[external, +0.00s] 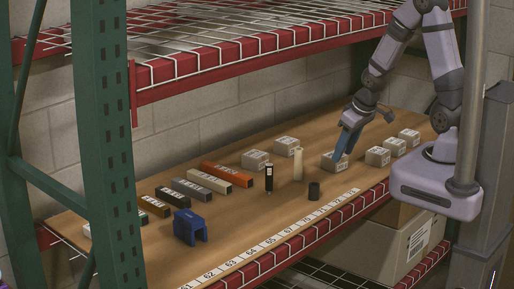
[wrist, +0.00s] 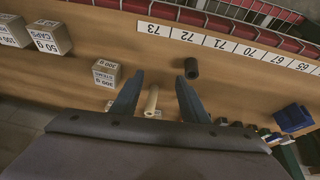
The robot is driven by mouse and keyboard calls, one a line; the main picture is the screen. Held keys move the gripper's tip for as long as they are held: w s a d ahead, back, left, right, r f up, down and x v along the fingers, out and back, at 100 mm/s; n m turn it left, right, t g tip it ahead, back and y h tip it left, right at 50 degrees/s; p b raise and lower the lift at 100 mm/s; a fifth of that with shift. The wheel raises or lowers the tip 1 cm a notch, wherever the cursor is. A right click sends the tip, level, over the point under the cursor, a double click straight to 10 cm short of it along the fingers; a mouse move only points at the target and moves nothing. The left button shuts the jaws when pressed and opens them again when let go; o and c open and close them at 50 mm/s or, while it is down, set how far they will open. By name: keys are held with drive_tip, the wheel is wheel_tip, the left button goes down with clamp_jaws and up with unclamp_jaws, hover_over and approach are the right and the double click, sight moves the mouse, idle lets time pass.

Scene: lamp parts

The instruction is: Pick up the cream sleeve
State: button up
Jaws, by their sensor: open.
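The cream sleeve (external: 298,164) stands upright near the middle of the wooden shelf in the external view. In the wrist view the cream sleeve (wrist: 151,101) appears in the gap between the two blue fingers, nearer the left one. My gripper (external: 339,157) is to the right of the sleeve in the external view, in front of a small box, and apart from the sleeve. Its fingers are spread and empty, and its open gap (wrist: 160,78) shows in the wrist view.
A short black cylinder (external: 314,190) and a tall black piece (external: 269,178) stand near the sleeve. An orange bar (external: 230,174), other bars and a blue bracket (external: 190,227) are to the left. Small boxes (external: 378,156) stand right and behind. A numbered strip (external: 265,244) lines the front edge.

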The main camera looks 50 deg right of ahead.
sight(299, 164)
drive_tip(key=w+f+t+b, duration=0.2)
drive_tip(key=w, duration=0.2)
drive_tip(key=w+d+f+t+y+b, duration=0.1)
drive_tip(key=w+f+t+b, duration=0.1)
drive_tip(key=w+f, duration=0.1)
drive_tip(key=w+f+n+t+b, duration=0.1)
drive_tip(key=w+f+t+b, duration=0.1)
drive_tip(key=w, duration=0.3)
drive_tip(key=shift+w+d+f+t+y, duration=0.3)
drive_tip(key=shift+w+f+t, duration=0.1)
drive_tip(key=shift+f+t, duration=0.1)
drive_tip(key=shift+w+a+t+y+b, duration=0.15)
drive_tip(key=shift+w+t+y+b, duration=0.15)
drive_tip(key=shift+w+t+b, duration=0.25)
drive_tip(key=shift+w+r+t, duration=0.1)
drive_tip(key=shift+w+t, duration=0.1)
drive_tip(key=shift+t, duration=0.15)
drive_tip(key=shift+p+x, duration=0.55)
drive_tip(key=shift+x, duration=3.1)
clamp_jaws()
